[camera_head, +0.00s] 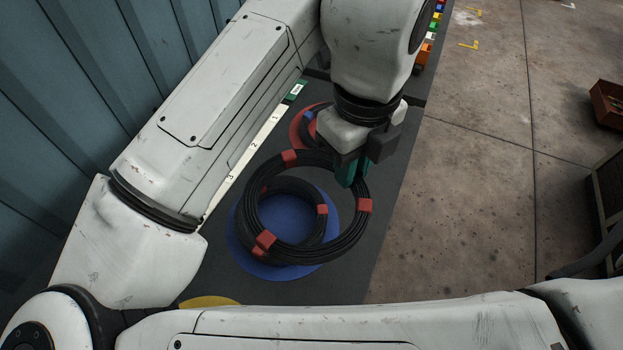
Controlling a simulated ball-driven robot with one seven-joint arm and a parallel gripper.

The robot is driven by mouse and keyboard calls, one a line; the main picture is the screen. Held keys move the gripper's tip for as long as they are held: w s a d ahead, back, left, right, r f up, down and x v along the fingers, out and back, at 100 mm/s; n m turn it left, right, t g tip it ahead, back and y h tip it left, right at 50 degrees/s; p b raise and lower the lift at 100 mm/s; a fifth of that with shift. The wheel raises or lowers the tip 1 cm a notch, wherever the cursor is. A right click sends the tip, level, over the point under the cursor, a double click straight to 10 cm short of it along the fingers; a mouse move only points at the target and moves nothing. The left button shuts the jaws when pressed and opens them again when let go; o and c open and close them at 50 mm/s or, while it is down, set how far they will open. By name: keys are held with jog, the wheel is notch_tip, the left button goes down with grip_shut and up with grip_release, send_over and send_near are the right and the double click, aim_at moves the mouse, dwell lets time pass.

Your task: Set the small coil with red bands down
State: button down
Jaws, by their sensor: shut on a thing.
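My gripper (352,172), with teal fingertips, is shut on the upper right rim of a black coil with red bands (365,205). This held coil looks raised above a blue disc (275,272) on the dark mat. A second black coil with red bands (322,209) shows through its opening and appears to rest on the disc. The held coil looks the larger of the two in the picture, but it is also nearer the camera, so I cannot tell which is truly smaller. The held coil hides parts of the lower one.
A red disc (297,127) behind the gripper bears a dark coil with a blue band, partly hidden. A yellow disc (208,301) shows at the front. A numbered white strip (229,171) runs along the left. Concrete floor is open at right, with a brown crate (606,104) beyond.

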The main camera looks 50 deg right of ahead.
send_over(315, 194)
notch_tip(315, 194, down, 6)
jog(key=shift+s+f, duration=0.15)
jog(key=shift+f, duration=0.05)
jog(key=shift+w+f, duration=0.2)
jog(key=shift+f, duration=1.5)
jog(key=shift+f+b, duration=0.35)
jog(key=shift+f, duration=0.05)
jog(key=shift+f, duration=0.2)
jog(key=c, duration=1.1)
grip_release()
jog(key=shift+o, duration=0.2)
